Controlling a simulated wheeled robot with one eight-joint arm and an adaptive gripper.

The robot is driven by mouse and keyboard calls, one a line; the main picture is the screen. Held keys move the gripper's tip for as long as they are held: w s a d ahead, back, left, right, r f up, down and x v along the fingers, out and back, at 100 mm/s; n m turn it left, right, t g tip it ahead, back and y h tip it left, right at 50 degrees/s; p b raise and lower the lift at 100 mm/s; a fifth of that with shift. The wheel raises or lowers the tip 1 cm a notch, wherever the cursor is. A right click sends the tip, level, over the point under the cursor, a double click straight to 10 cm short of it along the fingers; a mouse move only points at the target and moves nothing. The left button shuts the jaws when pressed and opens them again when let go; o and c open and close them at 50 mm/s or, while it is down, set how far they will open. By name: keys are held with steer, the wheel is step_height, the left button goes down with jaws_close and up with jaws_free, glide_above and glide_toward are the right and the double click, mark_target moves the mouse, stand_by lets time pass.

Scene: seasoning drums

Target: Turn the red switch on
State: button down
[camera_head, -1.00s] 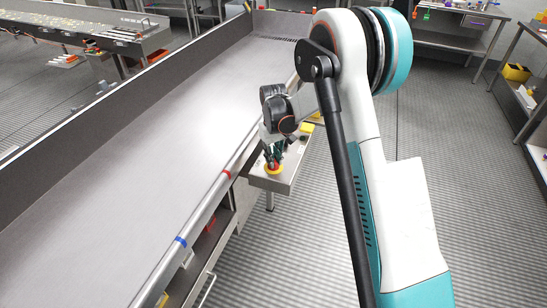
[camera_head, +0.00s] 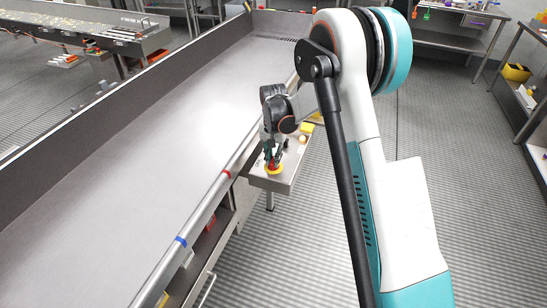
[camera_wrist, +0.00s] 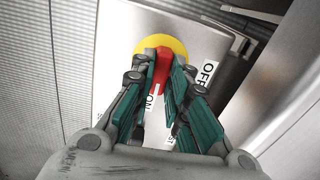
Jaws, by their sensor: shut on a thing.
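The red switch (camera_wrist: 160,68) is a red handle on a round yellow plate (camera_wrist: 177,46). It is mounted on a small metal panel (camera_head: 284,179) beside the long trough. In the wrist view, an ON label (camera_wrist: 152,102) lies near the handle's lower end and an OFF label (camera_wrist: 208,73) lies to the right. The handle points down toward the ON label. My gripper (camera_wrist: 162,66) is shut on the red handle, with its green-padded fingers on either side. In the head view, my gripper (camera_head: 273,157) partly hides the switch (camera_head: 272,167).
The long metal trough (camera_head: 150,130) runs along the left of the panel, with a rail (camera_head: 208,205) on its near edge. A yellow item (camera_head: 306,128) sits at the panel's far end. Open floor (camera_head: 450,190) lies to the right.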

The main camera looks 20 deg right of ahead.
mark_target(273, 160)
steer(key=shift+m, duration=0.4)
steer(key=c, duration=1.6)
jaws_free()
steer(key=shift+o, duration=0.2)
steer(key=shift+r, duration=0.1)
step_height(273, 160, up, 12)
